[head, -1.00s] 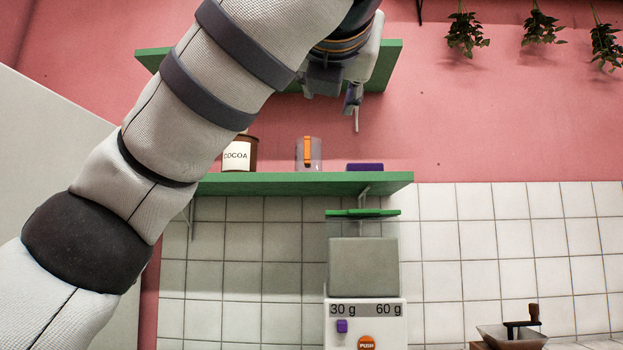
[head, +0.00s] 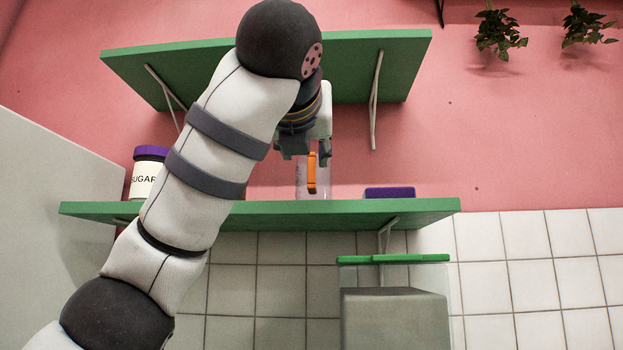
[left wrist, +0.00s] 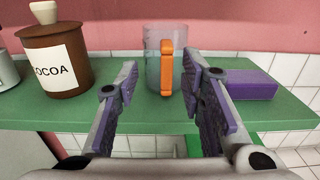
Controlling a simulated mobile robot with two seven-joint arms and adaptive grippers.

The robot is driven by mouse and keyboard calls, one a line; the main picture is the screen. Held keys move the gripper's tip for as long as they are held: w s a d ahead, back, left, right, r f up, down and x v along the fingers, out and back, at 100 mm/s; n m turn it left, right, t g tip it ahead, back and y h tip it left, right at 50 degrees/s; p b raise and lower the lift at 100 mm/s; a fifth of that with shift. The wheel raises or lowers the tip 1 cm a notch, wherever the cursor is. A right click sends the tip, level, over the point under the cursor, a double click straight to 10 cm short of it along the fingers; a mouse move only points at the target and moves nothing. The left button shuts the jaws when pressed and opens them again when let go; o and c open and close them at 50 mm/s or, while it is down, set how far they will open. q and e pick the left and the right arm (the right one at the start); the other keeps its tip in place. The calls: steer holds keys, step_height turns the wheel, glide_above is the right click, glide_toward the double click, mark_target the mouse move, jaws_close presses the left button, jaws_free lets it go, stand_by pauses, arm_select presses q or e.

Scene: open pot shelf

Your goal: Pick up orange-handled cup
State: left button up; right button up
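The orange-handled cup (head: 302,182) is clear and stands upright on the lower green shelf (head: 400,208); its orange handle faces me. My left gripper (head: 303,150) is just above and in front of the cup in the head view. In the left wrist view the cup (left wrist: 155,50) stands beyond the two purple-padded fingers of my left gripper (left wrist: 158,85), with its handle (left wrist: 166,68) between them in the picture. The left gripper is open, and nothing is held in it. My right gripper is not in view.
On the shelf, a brown cocoa jar (left wrist: 55,60) stands left of the cup and a purple block (left wrist: 250,85) lies right. A sugar jar (head: 148,175) is farther left. An upper green shelf (head: 340,80) hangs above; a dispenser (head: 395,315) is below.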

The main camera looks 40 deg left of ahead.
mark_target(311, 168)
arm_select(q)
steer(key=w, duration=0.1)
steer(key=w+a+f, duration=0.1)
steer(key=w, duration=0.1)
steer(key=w+a, duration=0.1)
steer(key=w, duration=0.1)
steer(key=shift+a+f+p, duration=0.2)
steer(key=shift+f+p, duration=0.05)
steer(key=shift+p, duration=0.1)
steer(key=shift+d, duration=0.1)
jaws_close()
